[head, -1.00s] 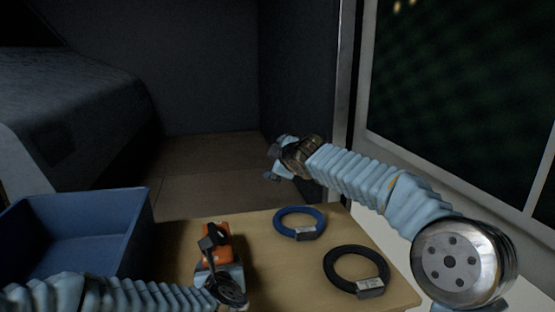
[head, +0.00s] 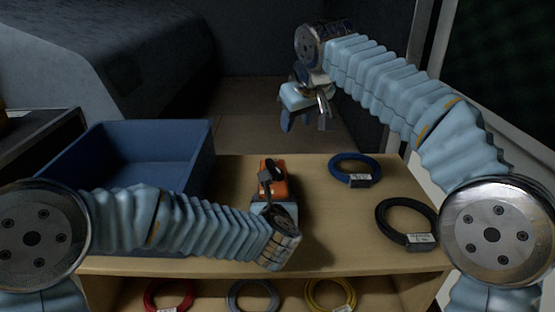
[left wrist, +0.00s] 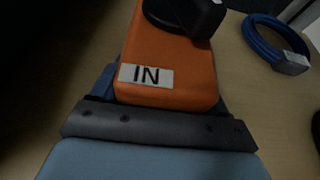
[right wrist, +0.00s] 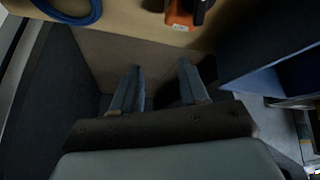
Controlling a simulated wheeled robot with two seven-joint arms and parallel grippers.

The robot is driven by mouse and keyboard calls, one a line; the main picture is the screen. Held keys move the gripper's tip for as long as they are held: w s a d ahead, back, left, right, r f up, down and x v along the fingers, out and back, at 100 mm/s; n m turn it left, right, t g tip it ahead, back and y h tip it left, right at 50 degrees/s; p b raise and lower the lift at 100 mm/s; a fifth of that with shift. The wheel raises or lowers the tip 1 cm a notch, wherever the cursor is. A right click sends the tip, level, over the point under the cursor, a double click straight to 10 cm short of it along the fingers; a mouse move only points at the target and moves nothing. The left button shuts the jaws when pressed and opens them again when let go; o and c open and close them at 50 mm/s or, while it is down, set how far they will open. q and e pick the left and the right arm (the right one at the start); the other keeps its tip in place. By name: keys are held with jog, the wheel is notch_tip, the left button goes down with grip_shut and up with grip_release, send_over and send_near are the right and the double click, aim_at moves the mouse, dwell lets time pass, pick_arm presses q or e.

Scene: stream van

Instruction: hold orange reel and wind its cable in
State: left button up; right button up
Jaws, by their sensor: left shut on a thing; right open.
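The orange reel (head: 274,178) stands on the wooden shelf top, with a black crank or knob (head: 267,176) on it. In the left wrist view the orange reel (left wrist: 170,60) fills the space beyond the jaws and bears a white label reading "IN" (left wrist: 146,75). My left gripper (head: 272,208) is shut on the reel's near end. My right gripper (head: 306,118) is open and empty, raised beyond the far edge of the shelf top. In the right wrist view its two fingers (right wrist: 158,88) are apart, with the reel (right wrist: 181,14) further off. No loose cable is clearly visible.
A blue bin (head: 150,140) stands left of the reel. A blue cable coil (head: 354,168) and a black cable coil (head: 405,222) lie to its right. Red (head: 166,297), grey (head: 252,297) and yellow (head: 331,294) coils sit on the lower shelf.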

jog(key=g, duration=0.2)
send_near(274, 166)
jog(key=shift+m, duration=0.4)
jog(key=x, duration=0.8)
jog(key=shift+w+f, duration=0.2)
jog(key=shift+f, duration=0.1)
grip_shut()
jog(key=shift+a, duration=0.1)
